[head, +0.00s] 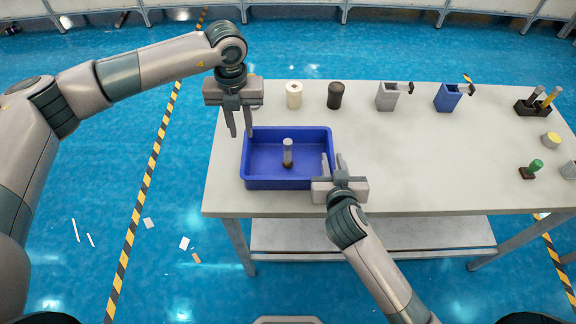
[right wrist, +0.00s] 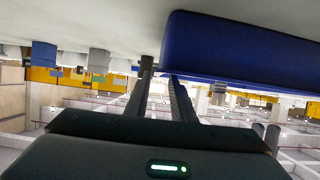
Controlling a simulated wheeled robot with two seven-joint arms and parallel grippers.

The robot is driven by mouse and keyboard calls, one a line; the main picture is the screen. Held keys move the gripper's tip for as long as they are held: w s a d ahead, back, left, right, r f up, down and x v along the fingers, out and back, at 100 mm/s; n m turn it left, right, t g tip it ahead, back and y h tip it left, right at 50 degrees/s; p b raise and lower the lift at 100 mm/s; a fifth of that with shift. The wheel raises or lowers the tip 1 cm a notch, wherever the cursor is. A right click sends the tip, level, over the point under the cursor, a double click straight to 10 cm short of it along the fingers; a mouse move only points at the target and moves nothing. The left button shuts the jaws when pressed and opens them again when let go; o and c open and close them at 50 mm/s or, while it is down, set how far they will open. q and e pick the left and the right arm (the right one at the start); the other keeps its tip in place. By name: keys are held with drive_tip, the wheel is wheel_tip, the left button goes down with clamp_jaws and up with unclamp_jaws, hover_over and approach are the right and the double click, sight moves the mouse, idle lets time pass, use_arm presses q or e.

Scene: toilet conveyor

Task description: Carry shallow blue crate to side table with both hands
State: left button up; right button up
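The shallow blue crate (head: 262,182) sits on the left end of the pale table. A small grey-white cylinder with a dark base (head: 288,150) stands inside it. My left gripper (head: 241,134) points down at the crate's back left corner, its fingers apart and nothing visible between them. My right gripper (head: 332,157) is at the crate's right side near the front, fingers apart. In the right wrist view the crate's blue wall (right wrist: 245,50) is close to the fingers (right wrist: 160,72). I cannot tell whether either gripper touches the crate.
Along the table's back stand a white cylinder (head: 294,95), a black cylinder (head: 335,95), a grey holder (head: 387,97) and a blue holder (head: 447,98). A dark rack (head: 532,107) and small parts are at the right. The table's middle (head: 430,160) is clear.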

drive_tip(key=v, duration=0.6)
drive_tip(key=shift+s+r, duration=0.2)
drive_tip(key=shift+s, duration=0.15)
